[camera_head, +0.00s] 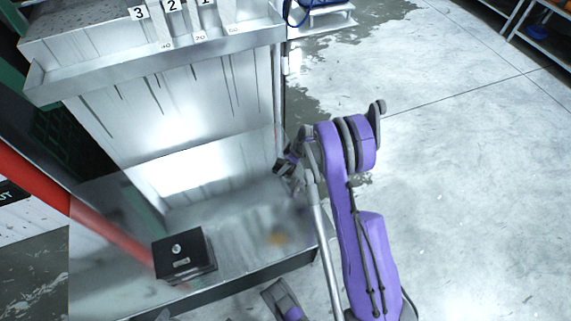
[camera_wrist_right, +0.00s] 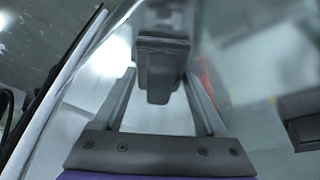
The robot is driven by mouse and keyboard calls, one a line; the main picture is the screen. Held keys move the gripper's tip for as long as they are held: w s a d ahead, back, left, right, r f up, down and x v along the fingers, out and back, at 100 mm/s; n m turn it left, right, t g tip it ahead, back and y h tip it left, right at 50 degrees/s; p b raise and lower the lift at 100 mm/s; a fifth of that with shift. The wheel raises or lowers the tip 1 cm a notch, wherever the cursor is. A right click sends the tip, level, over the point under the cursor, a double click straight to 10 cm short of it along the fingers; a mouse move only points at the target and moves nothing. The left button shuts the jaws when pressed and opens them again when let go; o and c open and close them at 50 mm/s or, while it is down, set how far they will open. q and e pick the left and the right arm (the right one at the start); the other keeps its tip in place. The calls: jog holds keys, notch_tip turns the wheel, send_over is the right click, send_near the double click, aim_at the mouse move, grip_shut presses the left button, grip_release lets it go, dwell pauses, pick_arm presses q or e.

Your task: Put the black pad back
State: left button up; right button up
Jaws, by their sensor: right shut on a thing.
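My right gripper (camera_head: 287,165) is at the right end of the metal tank's front, by a vertical pipe. In the right wrist view, my right gripper (camera_wrist_right: 160,98) is shut on a dark block-like thing (camera_wrist_right: 163,47), which looks like the black pad. The pad has a wider ridged top part and a narrower part between the fingers. In the head view the pad is small and hard to tell from the dark fingertips. Whether it touches the surface beyond is unclear. My left gripper is not clearly in view.
A black box (camera_head: 184,257) with a silver knob stands on the metal shelf (camera_head: 240,262) at lower left. The steel tank (camera_head: 165,100) carries number tags along its rim. A red bar (camera_head: 75,205) slants at left. Wet concrete floor lies open at right.

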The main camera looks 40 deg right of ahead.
jog(key=shift+f, duration=0.15)
jog(key=o, duration=1.1)
